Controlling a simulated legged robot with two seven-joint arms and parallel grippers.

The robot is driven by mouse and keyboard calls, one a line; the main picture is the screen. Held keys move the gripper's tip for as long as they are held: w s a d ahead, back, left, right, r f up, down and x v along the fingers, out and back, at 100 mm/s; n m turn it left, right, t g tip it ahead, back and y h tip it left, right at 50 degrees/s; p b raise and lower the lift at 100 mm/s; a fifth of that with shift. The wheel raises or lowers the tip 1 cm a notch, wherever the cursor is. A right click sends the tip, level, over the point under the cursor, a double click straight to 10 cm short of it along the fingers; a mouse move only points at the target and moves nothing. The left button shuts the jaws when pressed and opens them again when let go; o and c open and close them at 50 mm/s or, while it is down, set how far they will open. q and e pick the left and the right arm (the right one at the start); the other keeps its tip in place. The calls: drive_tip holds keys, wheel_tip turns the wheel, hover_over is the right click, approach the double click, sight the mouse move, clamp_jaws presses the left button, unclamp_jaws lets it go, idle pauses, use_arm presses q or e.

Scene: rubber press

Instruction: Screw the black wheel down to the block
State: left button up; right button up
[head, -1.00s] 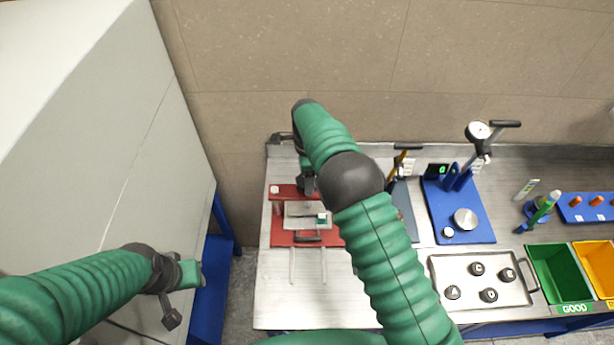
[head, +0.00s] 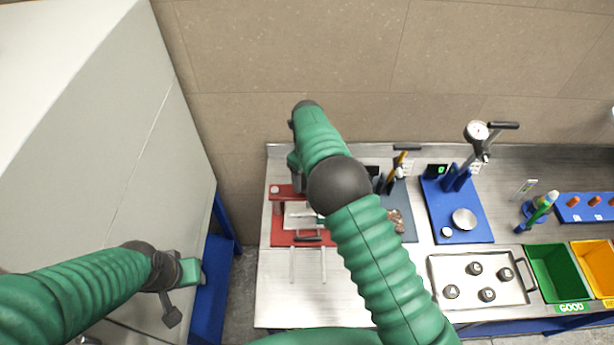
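The red press (head: 285,237) stands on the left part of the metal bench. A pale plate (head: 297,213) lies in it, and a black handle (head: 308,239) sits at its front. I cannot make out the black wheel; my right arm covers the upper part of the press. My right gripper (head: 296,168) is over the back of the press, mostly hidden behind its own arm, so its fingers cannot be read. My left gripper (head: 185,295) hangs at the left, off the bench beside the grey cabinet, away from the press; its fingertips do not show clearly.
Right of the press are a blue dial gauge stand (head: 462,205), a metal tray (head: 480,279) with several black knobs, a green bin (head: 556,272) and a yellow bin (head: 597,265). A grey cabinet (head: 90,150) stands at the left. The bench front (head: 290,305) is clear.

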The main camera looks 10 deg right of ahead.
drive_tip(key=m, duration=0.4)
drive_tip(key=shift+w+r+m, duration=0.15)
drive_tip(key=shift+m, duration=0.15)
idle(0.5)
drive_tip(key=o, duration=1.4)
wheel_tip(320, 180, up, 8)
drive_tip(key=b, duration=0.2)
drive_tip(key=shift+r+b, duration=0.25)
drive_tip(key=shift+b, duration=0.05)
wheel_tip(320, 180, up, 8)
